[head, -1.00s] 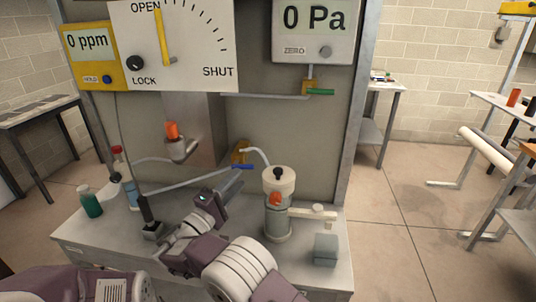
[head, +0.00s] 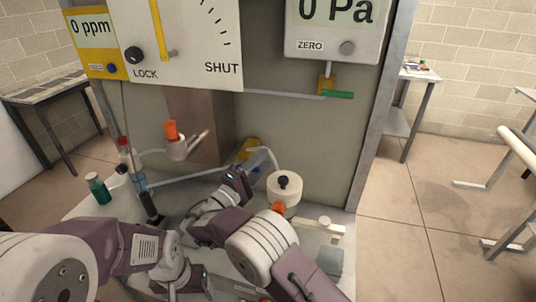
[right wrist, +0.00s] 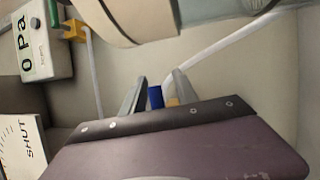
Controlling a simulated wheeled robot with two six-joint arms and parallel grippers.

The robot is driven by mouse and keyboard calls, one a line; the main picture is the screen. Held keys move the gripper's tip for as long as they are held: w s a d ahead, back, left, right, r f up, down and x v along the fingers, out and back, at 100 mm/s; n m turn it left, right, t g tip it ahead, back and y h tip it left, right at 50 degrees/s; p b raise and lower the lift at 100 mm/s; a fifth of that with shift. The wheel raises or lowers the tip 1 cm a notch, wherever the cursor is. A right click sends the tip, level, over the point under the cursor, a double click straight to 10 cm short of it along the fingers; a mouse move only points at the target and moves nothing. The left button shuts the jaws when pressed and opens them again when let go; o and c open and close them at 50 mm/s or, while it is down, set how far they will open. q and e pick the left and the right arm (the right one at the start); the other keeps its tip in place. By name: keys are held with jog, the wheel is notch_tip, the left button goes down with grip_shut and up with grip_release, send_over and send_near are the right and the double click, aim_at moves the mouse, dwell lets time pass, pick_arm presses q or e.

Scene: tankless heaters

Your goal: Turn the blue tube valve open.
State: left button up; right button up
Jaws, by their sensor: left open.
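The blue tube valve handle (right wrist: 155,97) shows in the right wrist view between the two grey fingertips of my right gripper (right wrist: 156,92). A yellow fitting (right wrist: 172,101) is just behind it. The fingers are apart, with a gap beside the blue handle. I cannot tell how deep it sits between them. In the head view my right gripper (head: 243,176) is at the yellow fitting (head: 248,149) at the panel's foot and hides most of the blue handle. My left gripper (head: 187,286) is open and empty, low over the bench front.
A green-capped tube valve (head: 338,95) is higher on the panel. An orange-capped fitting (head: 173,140) and a green bottle (head: 98,189) are to the left. A grey block (head: 329,261) lies at the right.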

jog(key=shift+s+a+r, duration=0.1)
jog(key=shift+s+a, duration=0.05)
jog(key=shift+s, duration=0.1)
jog(key=shift+s+a+r, duration=0.1)
jog(key=shift+s+a, duration=0.05)
jog(key=c, duration=0.4)
grip_shut()
pick_arm(q)
jog(key=shift+s+a, duration=0.2)
jog(key=shift+s, duration=0.15)
